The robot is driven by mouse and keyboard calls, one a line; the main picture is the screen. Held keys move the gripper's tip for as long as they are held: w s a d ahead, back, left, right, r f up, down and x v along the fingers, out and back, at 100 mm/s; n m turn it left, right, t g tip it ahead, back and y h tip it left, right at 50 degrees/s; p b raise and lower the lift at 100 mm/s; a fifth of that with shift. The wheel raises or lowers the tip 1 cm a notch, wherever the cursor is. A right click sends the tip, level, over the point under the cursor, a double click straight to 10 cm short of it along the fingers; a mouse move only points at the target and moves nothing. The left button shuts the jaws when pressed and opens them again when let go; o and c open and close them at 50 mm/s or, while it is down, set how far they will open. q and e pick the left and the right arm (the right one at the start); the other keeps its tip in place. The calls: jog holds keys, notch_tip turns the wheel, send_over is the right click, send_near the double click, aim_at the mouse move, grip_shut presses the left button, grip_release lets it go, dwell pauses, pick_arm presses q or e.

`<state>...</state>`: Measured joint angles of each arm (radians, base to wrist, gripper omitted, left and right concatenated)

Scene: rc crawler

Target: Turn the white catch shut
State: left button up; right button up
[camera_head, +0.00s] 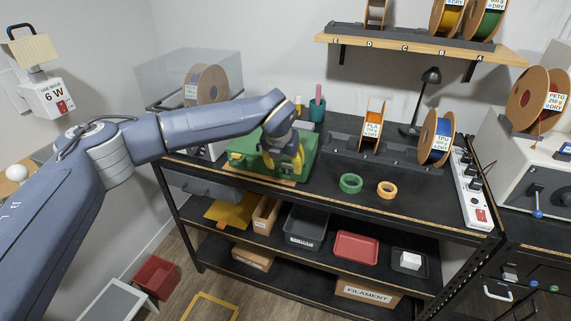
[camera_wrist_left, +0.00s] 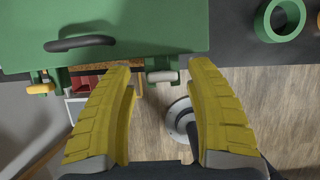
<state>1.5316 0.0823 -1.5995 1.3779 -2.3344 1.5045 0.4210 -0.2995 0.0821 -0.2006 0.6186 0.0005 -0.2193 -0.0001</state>
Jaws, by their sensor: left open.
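A green case (camera_head: 242,146) sits on the black workbench, at its front edge. In the left wrist view the case (camera_wrist_left: 150,25) has a dark handle (camera_wrist_left: 79,43) and two catches on its front edge. The white catch (camera_wrist_left: 162,76) is at the right, its lever lying sideways. The orange catch (camera_wrist_left: 41,88) is at the left. My left gripper (camera_head: 284,168) is open in front of the case, its yellow fingers on either side of the white catch, nothing held. In the head view my gripper hides the white catch. My right gripper is out of view.
A green tape ring (camera_head: 351,183) and an orange ring (camera_head: 387,189) lie right of the case. A cup with tools (camera_head: 317,110) and spools stand behind. Shelves with trays, including a red tray (camera_head: 356,247), are below the bench.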

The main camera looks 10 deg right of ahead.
pick_arm(q)
jog(key=v, duration=1.1)
jog(key=shift+r, duration=0.4)
jog(key=shift+s, duration=0.2)
